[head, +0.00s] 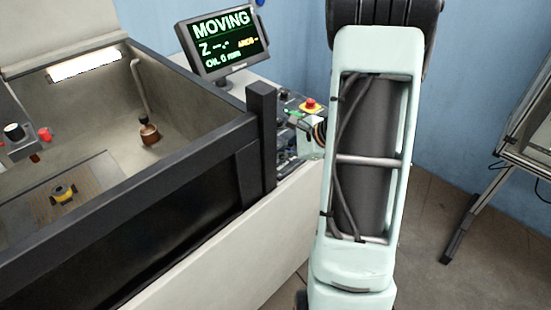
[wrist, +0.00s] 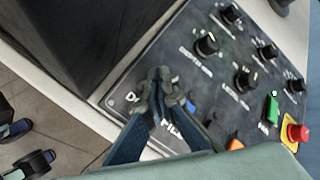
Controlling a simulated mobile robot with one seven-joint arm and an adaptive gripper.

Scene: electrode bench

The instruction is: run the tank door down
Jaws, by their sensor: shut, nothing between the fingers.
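The tank's dark front panel, which looks like the door (head: 170,245), stands below the dark frame rail in the head view. The control panel (head: 290,120) is beside the tank's corner post, partly hidden by my arm. In the wrist view the panel (wrist: 215,75) carries several black knobs and coloured switches. My gripper (wrist: 160,78) is shut and empty, its fingertips together over the panel's near left corner, covering part of a label that starts with D. Whether the tips touch a switch there cannot be told. The screen (head: 222,42) reads MOVING and OIL 0 mm.
A red stop button (wrist: 297,132) on yellow, a green switch (wrist: 271,108) and an orange switch (wrist: 235,144) sit right of my fingers. The dark corner post (wrist: 85,45) rises close on the left.

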